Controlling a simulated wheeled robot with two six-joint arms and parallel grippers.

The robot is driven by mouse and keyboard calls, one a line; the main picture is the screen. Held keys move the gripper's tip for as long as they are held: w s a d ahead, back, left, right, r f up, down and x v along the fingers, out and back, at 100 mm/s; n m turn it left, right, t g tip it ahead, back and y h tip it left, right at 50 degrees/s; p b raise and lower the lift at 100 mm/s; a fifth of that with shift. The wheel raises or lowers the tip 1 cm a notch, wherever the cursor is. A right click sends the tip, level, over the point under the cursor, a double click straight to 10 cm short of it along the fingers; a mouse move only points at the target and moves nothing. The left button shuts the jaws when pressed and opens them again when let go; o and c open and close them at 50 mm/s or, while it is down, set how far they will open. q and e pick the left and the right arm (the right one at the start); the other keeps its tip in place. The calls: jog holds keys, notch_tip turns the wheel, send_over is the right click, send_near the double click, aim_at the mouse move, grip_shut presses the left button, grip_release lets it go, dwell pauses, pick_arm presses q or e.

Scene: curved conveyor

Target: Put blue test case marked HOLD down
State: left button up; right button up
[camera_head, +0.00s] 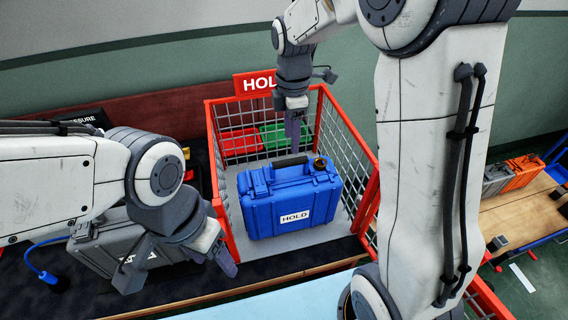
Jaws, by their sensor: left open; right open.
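The blue test case (286,200) with a white HOLD label stands upright on the grey floor of the red wire-mesh cage (229,225), under a red HOLD sign (256,83). Its black handle is on top. My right gripper (294,140) is open and empty, just above and behind the case's handle, and appears apart from it. My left gripper (182,281) is open, left of the cage in front of a grey case (92,250), and holds nothing that I can see.
The grey case lies on the dark conveyor left of the cage, partly hidden by my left arm. Red and green bins (240,142) are at the cage's back. An orange case (523,172) and another grey case (497,178) stand on a wooden bench at right.

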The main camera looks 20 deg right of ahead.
jog(key=s+a+m, duration=0.5)
jog(key=s, duration=0.7)
jog(key=s+a+m+y, duration=0.1)
jog(key=s+a+m, duration=0.4)
jog(key=s, duration=0.8)
jog(key=shift+a+m, duration=0.3)
jog(key=shift+m, duration=0.1)
jog(key=shift+w+f, duration=0.1)
